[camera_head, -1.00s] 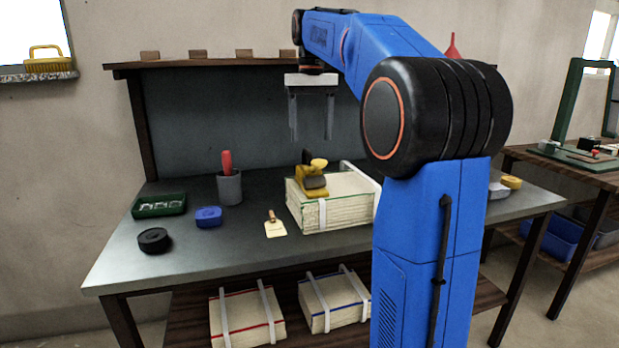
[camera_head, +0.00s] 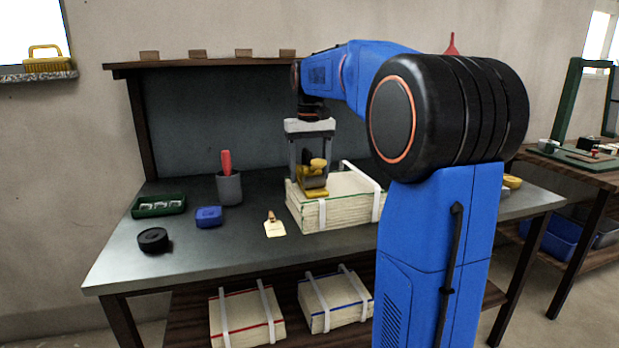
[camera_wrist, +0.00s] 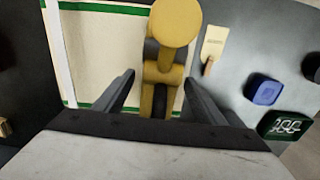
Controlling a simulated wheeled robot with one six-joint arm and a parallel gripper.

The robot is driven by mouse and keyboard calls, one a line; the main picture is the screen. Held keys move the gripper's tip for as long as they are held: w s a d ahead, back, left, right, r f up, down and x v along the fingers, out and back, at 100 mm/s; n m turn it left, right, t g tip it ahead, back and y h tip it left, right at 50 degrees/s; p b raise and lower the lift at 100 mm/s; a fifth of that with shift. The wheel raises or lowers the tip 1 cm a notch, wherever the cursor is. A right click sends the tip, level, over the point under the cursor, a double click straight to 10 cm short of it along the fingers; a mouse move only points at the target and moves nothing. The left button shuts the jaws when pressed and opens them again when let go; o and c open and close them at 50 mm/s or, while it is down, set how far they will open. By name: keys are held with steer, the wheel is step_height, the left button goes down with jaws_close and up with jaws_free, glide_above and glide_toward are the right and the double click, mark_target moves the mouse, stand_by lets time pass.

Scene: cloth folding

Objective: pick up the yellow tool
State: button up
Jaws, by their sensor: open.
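The yellow tool (camera_head: 314,180), with a round yellow knob and a dark middle part, sits on top of a strapped stack of cloth (camera_head: 338,208) on the bench. My gripper (camera_head: 311,178) is open and lowered over the tool, with its fingers on either side of it. In the wrist view the tool (camera_wrist: 163,85) stands between the two open fingers (camera_wrist: 158,90), with gaps on both sides. Whether either finger touches the stack is not clear.
A grey cup (camera_head: 229,188) with a red-handled item, a blue box (camera_head: 208,216), a green tray (camera_head: 158,206), a black roll (camera_head: 153,240) and a tag (camera_head: 274,227) lie left of the stack. The bench front (camera_head: 200,262) is clear.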

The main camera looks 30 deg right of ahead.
steer(key=shift+f, duration=0.15)
steer(key=c, duration=1.5)
jaws_close()
